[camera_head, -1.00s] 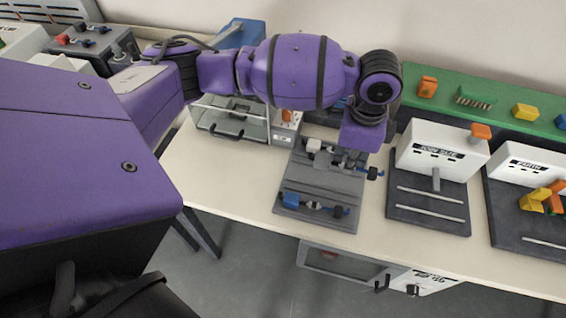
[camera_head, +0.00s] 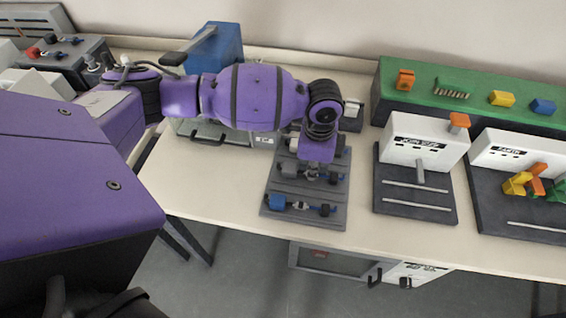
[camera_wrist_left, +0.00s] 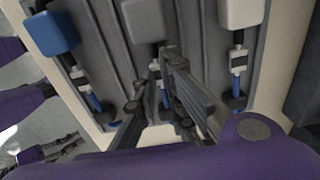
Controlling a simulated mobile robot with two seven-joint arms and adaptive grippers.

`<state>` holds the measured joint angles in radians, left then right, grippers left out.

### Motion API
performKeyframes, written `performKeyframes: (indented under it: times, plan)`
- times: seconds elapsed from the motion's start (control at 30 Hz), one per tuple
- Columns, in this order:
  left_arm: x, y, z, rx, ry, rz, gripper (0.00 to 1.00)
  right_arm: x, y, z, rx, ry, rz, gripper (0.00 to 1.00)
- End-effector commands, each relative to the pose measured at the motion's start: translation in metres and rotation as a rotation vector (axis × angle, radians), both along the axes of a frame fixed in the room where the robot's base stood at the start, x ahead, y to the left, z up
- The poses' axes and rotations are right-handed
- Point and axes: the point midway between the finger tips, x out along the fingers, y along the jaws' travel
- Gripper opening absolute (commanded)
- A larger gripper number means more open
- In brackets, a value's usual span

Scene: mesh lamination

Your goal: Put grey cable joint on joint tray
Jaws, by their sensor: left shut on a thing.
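The joint tray (camera_head: 300,221) is a dark grey ribbed plate on the bench. A grey cable joint (camera_wrist_left: 143,20) lies in line with the tray's middle row; its block also shows in the head view (camera_head: 287,169). My left gripper (camera_wrist_left: 162,78) is over the tray, pointing down, shut on this joint's thin cable part. Whether the joint fully rests on the tray is hidden by the fingers. A blue joint (camera_head: 277,202) lies in the front row. A whiter joint (camera_wrist_left: 240,12) lies in the back row. My right gripper is out of view.
To the right stand the white station (camera_head: 425,140) with an orange knob and the white "EARTH" station (camera_head: 500,150). A green shelf (camera_head: 450,100) holds coloured pieces behind them. A blue box (camera_head: 220,45) stands at the back left. The bench's front strip is clear.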

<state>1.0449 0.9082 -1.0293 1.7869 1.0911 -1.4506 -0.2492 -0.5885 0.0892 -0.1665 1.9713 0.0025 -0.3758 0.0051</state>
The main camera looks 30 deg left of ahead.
Motion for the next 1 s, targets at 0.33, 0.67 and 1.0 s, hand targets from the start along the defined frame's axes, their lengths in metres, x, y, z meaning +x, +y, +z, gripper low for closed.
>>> performKeyframes:
  times: [0.33,0.67,1.0]
  plan:
    - [0.002,-0.001,-0.001,0.0,-0.004,-0.001,0.28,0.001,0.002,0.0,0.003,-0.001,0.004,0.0]
    - [0.002,-0.001,0.005,0.0,-0.006,-0.001,0.28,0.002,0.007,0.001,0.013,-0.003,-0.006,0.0]
    - [0.003,0.0,0.071,0.0,-0.01,-0.002,0.28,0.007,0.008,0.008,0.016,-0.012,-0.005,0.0]
